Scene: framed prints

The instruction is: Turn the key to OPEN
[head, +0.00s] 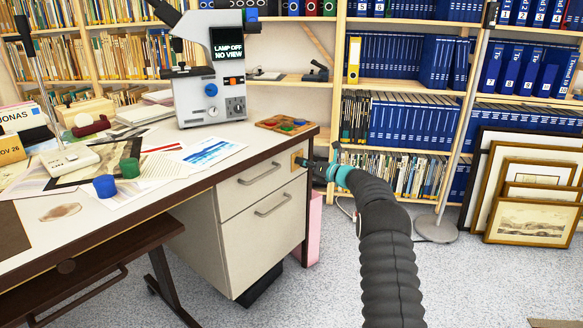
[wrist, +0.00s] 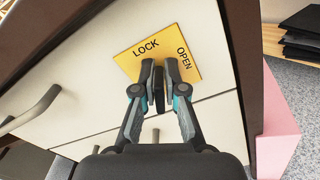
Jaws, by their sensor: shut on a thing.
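A yellow plate (wrist: 152,45) marked LOCK and OPEN is fixed on the white drawer front of the desk, near its right edge. It also shows as a small orange-yellow patch in the head view (head: 298,160). My gripper (wrist: 160,72) is at the plate, with its fingers closed on the dark key (wrist: 159,92) in front of it. In the wrist view LOCK is above and left of the fingertips and OPEN is to their right. The fingers hide the keyhole, so the key's exact angle is hard to tell. In the head view my gripper (head: 312,167) reaches the desk's right corner.
The desk's drawers have bar handles (head: 270,207). A microscope (head: 208,70), papers and cups stand on the desk top. A pink panel (wrist: 277,125) stands beside the desk. Bookshelves, a lamp stand (head: 435,228) and framed prints (head: 530,220) are right, with open floor before them.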

